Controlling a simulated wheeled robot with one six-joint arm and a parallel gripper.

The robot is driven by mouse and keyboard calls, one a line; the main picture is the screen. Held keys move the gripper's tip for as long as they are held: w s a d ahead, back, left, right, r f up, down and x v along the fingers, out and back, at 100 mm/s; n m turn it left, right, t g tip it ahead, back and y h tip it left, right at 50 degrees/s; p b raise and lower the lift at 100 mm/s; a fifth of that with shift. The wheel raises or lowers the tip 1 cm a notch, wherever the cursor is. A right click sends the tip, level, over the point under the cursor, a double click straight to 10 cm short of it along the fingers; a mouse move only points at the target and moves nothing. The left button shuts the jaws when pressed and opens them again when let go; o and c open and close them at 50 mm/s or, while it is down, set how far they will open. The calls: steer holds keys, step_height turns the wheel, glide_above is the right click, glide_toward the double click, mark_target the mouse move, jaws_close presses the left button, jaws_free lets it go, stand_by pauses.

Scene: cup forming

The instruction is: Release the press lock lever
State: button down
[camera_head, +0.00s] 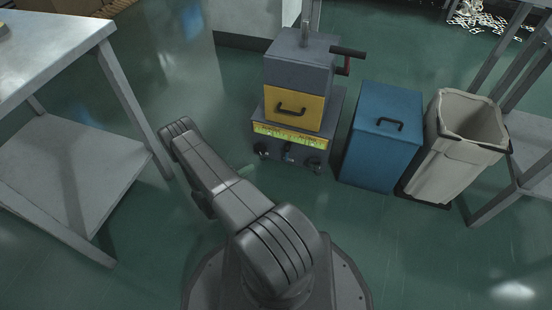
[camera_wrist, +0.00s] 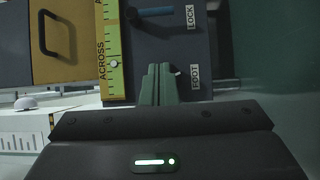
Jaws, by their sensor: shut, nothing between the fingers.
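The press (camera_head: 297,75) stands on the floor in the head view, with a grey top, yellow front and dark base. In the wrist view its dark lower panel (camera_wrist: 217,50) carries the words LOCK and FOOT. A short blue lever (camera_wrist: 155,11) sticks out beside LOCK, with a dark round knob at its end. My gripper (camera_wrist: 160,68) is shut and empty, its green-grey fingers together. In the picture its tips lie below the lever, left of FOOT. They look apart from the lever; the depth gap is unclear. In the head view my arm hides most of the gripper.
A yellow-green scale strip (camera_wrist: 113,45) marked ACROSS runs beside the panel. A blue bin (camera_head: 380,145) and a beige open bin (camera_head: 450,165) stand right of the press. A metal table (camera_head: 60,55) is at left. Green floor is clear in front of the press.

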steer(key=b, duration=0.4)
glide_toward(287, 156)
steer(key=w+d+f, duration=0.1)
steer(key=w+d, duration=0.2)
steer(key=w, duration=0.3)
steer(key=shift+s+d+f, duration=0.1)
steer(key=shift+s+d, duration=0.2)
steer(key=shift+d, duration=0.15)
steer(key=shift+s, duration=0.2)
